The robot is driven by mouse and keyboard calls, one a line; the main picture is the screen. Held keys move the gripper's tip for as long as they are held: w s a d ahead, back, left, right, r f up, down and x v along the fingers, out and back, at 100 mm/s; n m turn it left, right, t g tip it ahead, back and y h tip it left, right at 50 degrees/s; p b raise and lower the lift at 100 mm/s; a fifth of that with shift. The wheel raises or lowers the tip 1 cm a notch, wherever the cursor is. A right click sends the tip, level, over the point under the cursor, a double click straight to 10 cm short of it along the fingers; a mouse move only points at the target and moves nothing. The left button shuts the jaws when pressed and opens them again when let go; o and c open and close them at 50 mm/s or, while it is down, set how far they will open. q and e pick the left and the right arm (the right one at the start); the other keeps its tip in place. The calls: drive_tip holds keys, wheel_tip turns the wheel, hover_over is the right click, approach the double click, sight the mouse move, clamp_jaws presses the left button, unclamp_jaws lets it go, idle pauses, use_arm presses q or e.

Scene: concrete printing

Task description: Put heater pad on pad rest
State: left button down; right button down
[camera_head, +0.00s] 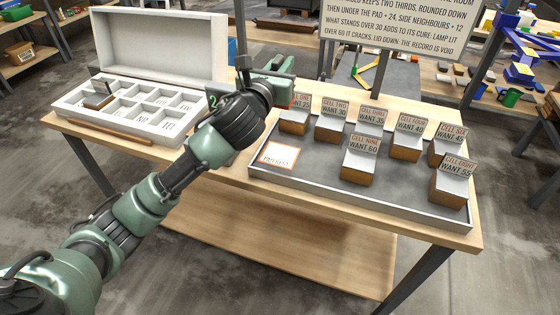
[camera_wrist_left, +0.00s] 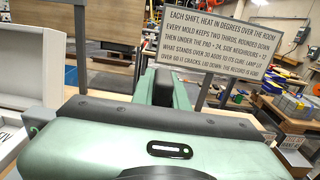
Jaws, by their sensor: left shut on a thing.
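The pad rest (camera_head: 281,154) is a white square with an orange border. It lies bare at the left end of the grey tray in the head view. My left gripper (camera_head: 275,83) is above the table's back edge, behind the rest and beside the cell one block. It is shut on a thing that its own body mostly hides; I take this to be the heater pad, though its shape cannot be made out. The left wrist view shows mainly the green gripper body and a dark part ahead of it (camera_wrist_left: 155,88). My right gripper is not in view.
The grey tray (camera_head: 330,207) holds several brown blocks with grey sign tops, such as cell nine (camera_head: 358,170). An open white case (camera_head: 150,140) with compartments stands left. A sign board (camera_head: 400,28) rises behind the table.

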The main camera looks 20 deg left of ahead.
use_arm(q)
drive_tip(key=shift+w+d+f+b, duration=0.15)
drive_tip(key=shift+f+b, duration=0.4)
drive_tip(key=shift+f, duration=2.4)
drive_tip(key=shift+w+a+f+b, duration=0.15)
drive_tip(key=shift+f+b, duration=0.35)
drive_tip(key=shift+f, duration=2.5)
drive_tip(key=shift+w+d+f+b, duration=0.15)
drive_tip(key=shift+f+b, duration=0.4)
drive_tip(key=shift+f, duration=2.4)
drive_tip(key=c, duration=1.5)
unclamp_jaws()
drive_tip(key=shift+f, duration=0.2)
drive_tip(key=shift+o, duration=0.5)
drive_tip(key=s, duration=1.2)
drive_tip(key=shift+a, duration=0.25)
